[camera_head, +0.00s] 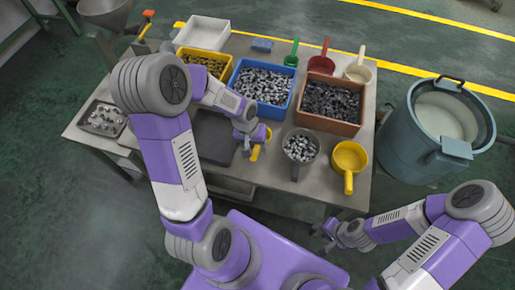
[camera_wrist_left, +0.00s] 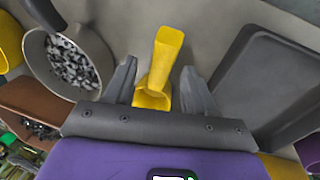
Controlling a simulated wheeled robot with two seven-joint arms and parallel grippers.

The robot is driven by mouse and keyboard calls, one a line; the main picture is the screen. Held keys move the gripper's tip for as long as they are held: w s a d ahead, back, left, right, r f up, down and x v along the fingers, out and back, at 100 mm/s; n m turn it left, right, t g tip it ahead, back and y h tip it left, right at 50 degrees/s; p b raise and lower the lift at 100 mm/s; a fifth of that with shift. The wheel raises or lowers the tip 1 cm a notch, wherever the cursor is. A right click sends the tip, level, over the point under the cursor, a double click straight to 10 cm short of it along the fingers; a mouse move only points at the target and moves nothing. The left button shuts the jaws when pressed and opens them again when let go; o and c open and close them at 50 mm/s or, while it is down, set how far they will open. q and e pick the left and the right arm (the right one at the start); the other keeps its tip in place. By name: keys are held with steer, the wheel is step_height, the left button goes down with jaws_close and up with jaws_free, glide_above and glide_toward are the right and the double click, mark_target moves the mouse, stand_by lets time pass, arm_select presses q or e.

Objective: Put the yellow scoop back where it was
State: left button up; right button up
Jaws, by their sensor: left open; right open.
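A small yellow scoop (camera_wrist_left: 167,48) lies on the table between the two fingers of my left gripper (camera_wrist_left: 158,80) in the left wrist view, with gaps on both sides. In the head view, a bit of the scoop (camera_head: 255,153) shows just below my left gripper (camera_head: 252,140), which is open. The near end of the scoop is partly hidden by the gripper body in the wrist view. My right gripper (camera_head: 328,238) is low in front of the table's right part, apart from the scoop, and open.
A grey pan of metal parts (camera_head: 300,146) and a yellow round pan (camera_head: 350,156) stand right of the left gripper. A dark flat tray (camera_head: 215,140) lies to its left. Blue (camera_head: 234,84) and brown (camera_head: 352,128) bins stand behind. A large bucket (camera_head: 400,130) stands right of the table.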

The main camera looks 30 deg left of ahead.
arm_select(q)
step_height(320, 180, up, 8)
steer(key=a+p, duration=0.1)
steer(key=shift+s+f+p, duration=0.2)
steer(key=shift+s+p, duration=0.15)
arm_select(e)
step_height(320, 180, up, 2)
steer(key=shift+r, duration=0.1)
arm_select(q)
steer(key=shift+a, duration=0.1)
